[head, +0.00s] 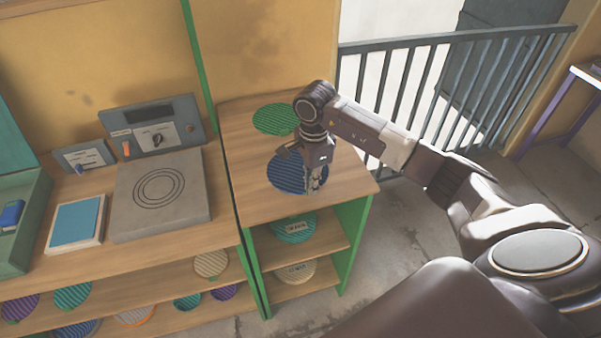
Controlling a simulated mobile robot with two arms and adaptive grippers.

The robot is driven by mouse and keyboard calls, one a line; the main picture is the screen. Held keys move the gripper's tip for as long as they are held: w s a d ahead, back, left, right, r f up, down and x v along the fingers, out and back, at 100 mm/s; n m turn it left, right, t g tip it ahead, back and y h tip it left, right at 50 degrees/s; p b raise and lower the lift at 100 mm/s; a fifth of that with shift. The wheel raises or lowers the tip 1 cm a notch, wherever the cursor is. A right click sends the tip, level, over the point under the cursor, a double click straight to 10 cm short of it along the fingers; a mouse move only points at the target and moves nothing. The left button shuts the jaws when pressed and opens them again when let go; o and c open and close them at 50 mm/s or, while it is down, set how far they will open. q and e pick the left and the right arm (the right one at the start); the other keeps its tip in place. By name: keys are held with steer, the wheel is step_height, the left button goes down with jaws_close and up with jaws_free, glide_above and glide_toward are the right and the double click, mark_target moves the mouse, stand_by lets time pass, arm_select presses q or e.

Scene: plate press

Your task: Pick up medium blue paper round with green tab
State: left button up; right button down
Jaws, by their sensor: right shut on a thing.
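A blue ribbed paper round (283,175) is at the top of the wooden shelf unit, near its front edge. My right gripper (314,184) reaches down over its right side and is shut on it. The gripper covers part of the round, and I make out no green tab. I cannot tell whether the round lies on the top or is slightly raised. My left gripper is not in view.
A green round (271,120) lies behind on the same wooden top (240,150). Lower shelves hold a teal round (294,228), a cream round (295,271) and several others. A grey press plate (190,215) and control box stand left. A railing (480,75) runs behind right.

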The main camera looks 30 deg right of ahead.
step_height(320, 180, up, 20)
steer(key=b, duration=0.2)
stand_by(0.4)
